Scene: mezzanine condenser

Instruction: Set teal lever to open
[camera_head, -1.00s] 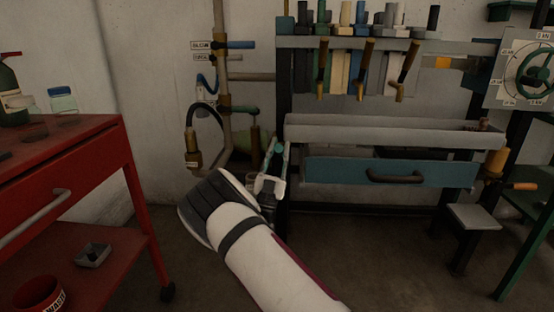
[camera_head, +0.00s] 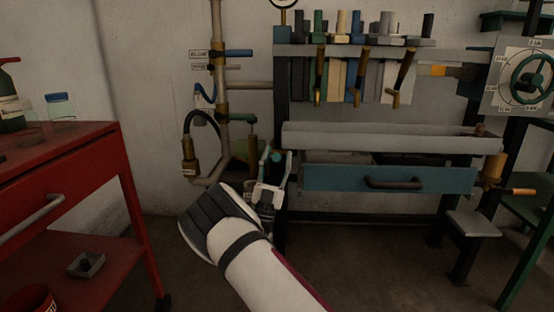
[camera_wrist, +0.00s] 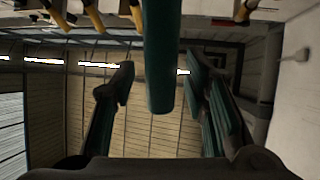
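The teal lever (camera_wrist: 163,62) shows in the wrist view as a thick teal bar reaching down from the top edge, between the two spread fingers. In the head view its rounded teal end (camera_head: 276,157) appears at the fingertips, left of the workbench. My gripper (camera_head: 274,165) is open around the lever's end, with fingers on both sides. In the wrist view, gaps show between the bar and both fingers of my gripper (camera_wrist: 160,95). The lever's pivot is hidden, and I cannot read its set position.
Left of my gripper, pipes (camera_head: 221,130) carry a blue handle (camera_head: 239,53), a pale handle (camera_head: 232,67) and a dark green handle (camera_head: 243,117). The workbench with its blue drawer (camera_head: 340,179) stands right. A red cart (camera_head: 70,180) stands left. Open floor lies between cart and bench.

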